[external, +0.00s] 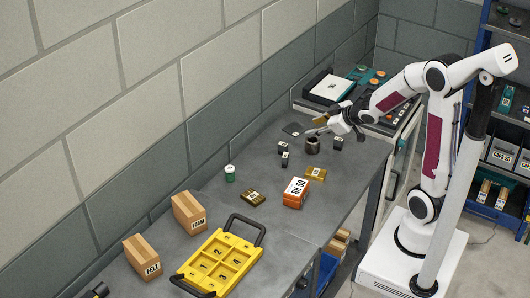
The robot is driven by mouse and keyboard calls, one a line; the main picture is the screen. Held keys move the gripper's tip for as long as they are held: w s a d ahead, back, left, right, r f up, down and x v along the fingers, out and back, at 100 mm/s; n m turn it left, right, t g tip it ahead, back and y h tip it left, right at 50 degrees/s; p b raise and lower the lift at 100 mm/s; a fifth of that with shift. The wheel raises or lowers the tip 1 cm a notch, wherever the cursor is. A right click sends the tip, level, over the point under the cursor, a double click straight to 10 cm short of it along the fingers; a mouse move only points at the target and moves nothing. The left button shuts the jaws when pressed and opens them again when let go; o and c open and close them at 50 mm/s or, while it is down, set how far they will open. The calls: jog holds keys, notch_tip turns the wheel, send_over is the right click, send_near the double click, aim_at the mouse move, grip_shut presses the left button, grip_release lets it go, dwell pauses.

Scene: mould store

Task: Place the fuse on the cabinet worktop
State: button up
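My gripper (318,130) hangs over the far end of the grey bench, just above and behind a dark ring-shaped cylinder (312,146). Its fingers are too small to show whether they are open, shut or holding something. I cannot pick out the fuse for certain; several small dark blocks stand near the gripper, one (338,143) to its right and another (285,159) to its left. The cabinet worktop (302,98) appears to be the surface beyond the bench's far end, holding a black-and-white box (328,88) and teal and dark items. My arm covers part of it.
On the bench are an orange box (296,193), brass-coloured blocks (316,174), a green tin (230,173), FOAM (189,212) and FELT (142,256) cartons, and a yellow numbered tray (244,243). A blue shelf rack (479,50) stands at right. A wall runs behind the bench.

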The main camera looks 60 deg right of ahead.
aim_at(285, 158)
jog(key=w+f+y, duration=0.1)
jog(key=f, duration=0.2)
jog(key=w+f+n+t+y, duration=0.1)
jog(key=f+y, duration=0.1)
jog(key=f, duration=0.1)
jog(key=w+f+y, duration=0.1)
jog(key=f, duration=0.2)
jog(key=shift+w+a+f+t, duration=0.15)
jog(key=shift+w+t, duration=0.05)
jog(key=shift+t, duration=0.2)
jog(key=shift+s+a+f+y, duration=0.15)
jog(key=shift+a+f+y, duration=0.2)
jog(key=shift+f+y, duration=0.35)
jog(key=shift+s+a+f+t+y, duration=0.3)
jog(key=shift+a+f+t+y, duration=0.1)
jog(key=shift+t+y, duration=0.15)
jog(key=shift+w, duration=0.15)
jog(key=shift+x, duration=1.2)
jog(key=shift+a+x, duration=0.1)
jog(key=shift+x, duration=1.2)
jog(key=shift+a+x, duration=0.15)
jog(key=shift+x, duration=1.1)
jog(key=shift+f, duration=0.1)
